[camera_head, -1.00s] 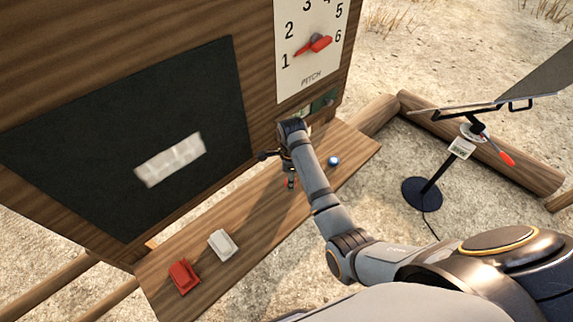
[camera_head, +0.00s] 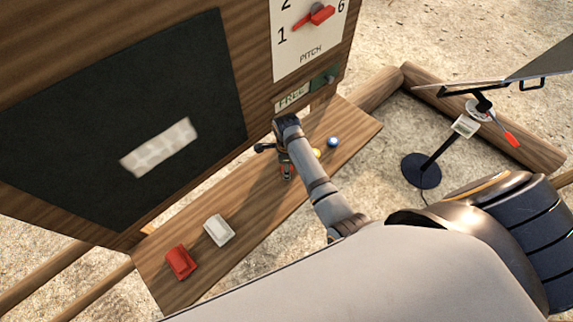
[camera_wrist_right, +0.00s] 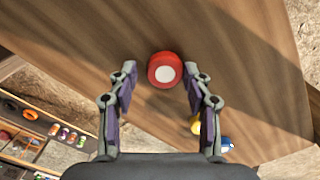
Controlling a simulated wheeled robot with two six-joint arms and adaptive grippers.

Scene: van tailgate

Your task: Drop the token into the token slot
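A red round piece with a white centre, probably the token (camera_wrist_right: 165,71), is between the fingertips of my right gripper (camera_wrist_right: 160,70) in the wrist view. The fingers are spread, with a small gap visible on each side of the piece. In the head view my right gripper (camera_head: 286,165) is low over the wooden shelf, with a bit of red at its tip. I cannot tell whether the piece rests on the shelf. I cannot make out the token slot. My left gripper is out of view.
The wooden shelf (camera_head: 240,200) also carries a blue ball (camera_head: 332,142), a yellow piece (camera_head: 317,153), a white block (camera_head: 219,231) and a red block (camera_head: 180,262). Above stand a FREE sign (camera_head: 292,98) and a PITCH dial (camera_head: 312,35). A stand (camera_head: 421,171) is at right.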

